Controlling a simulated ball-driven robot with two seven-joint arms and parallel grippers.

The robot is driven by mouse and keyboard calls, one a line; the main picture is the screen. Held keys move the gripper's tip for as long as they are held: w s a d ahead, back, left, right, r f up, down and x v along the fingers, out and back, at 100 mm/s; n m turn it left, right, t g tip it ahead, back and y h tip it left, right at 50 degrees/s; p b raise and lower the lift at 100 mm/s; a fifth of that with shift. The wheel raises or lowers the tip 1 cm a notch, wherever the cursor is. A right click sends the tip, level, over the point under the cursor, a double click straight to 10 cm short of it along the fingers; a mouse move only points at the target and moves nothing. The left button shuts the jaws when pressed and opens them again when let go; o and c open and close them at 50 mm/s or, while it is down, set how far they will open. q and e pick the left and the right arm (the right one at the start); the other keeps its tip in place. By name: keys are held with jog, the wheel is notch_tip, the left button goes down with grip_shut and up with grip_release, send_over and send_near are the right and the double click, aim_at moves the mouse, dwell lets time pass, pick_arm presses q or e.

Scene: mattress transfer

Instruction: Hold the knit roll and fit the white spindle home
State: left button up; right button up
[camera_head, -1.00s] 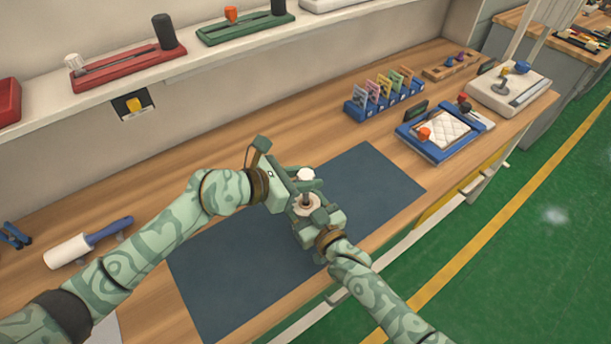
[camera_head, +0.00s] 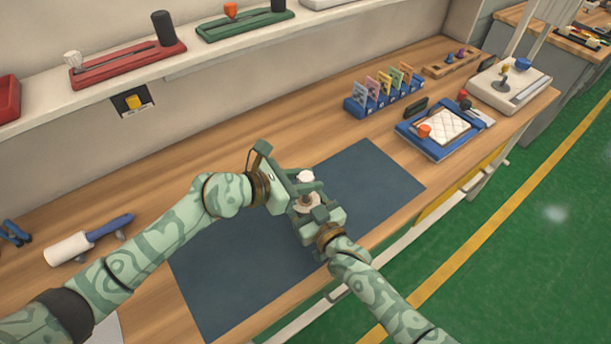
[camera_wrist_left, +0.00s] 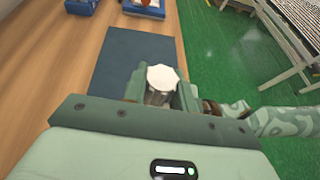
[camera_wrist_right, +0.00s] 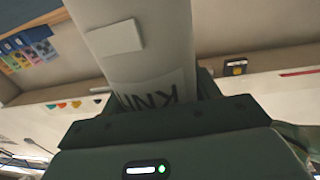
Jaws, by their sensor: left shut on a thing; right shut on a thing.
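The white spindle (camera_head: 306,177) is in my left gripper (camera_head: 303,184), above the mat. Its faceted white head (camera_wrist_left: 162,77) shows between the fingers in the left wrist view, with a grey shaft below. The pale end of the knit roll (camera_head: 307,205) shows just under the spindle in the head view, with a grey shaft at its middle. I cannot tell how deep the shaft sits. My right gripper (camera_head: 320,217) is shut on the roll. In the right wrist view the roll (camera_wrist_right: 148,50) is a large pale cylinder with partly hidden lettering; the fingers cover its lower part.
A dark blue mat (camera_head: 220,285) lies under both grippers. A white roller with a blue handle (camera_head: 110,228) lies at the left. A blue tray (camera_head: 436,153) and a card rack (camera_head: 384,95) stand to the right. A shelf (camera_head: 70,105) runs along the back wall.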

aim_at(305, 202)
pick_arm(q)
jog(key=shift+f, duration=2.2)
jog(key=o, duration=1.1)
jog(key=shift+o, duration=0.2)
jog(key=shift+s, duration=0.1)
jog(key=v, duration=1.2)
pick_arm(e)
jog(key=o, duration=1)
jog(key=shift+s, duration=0.1)
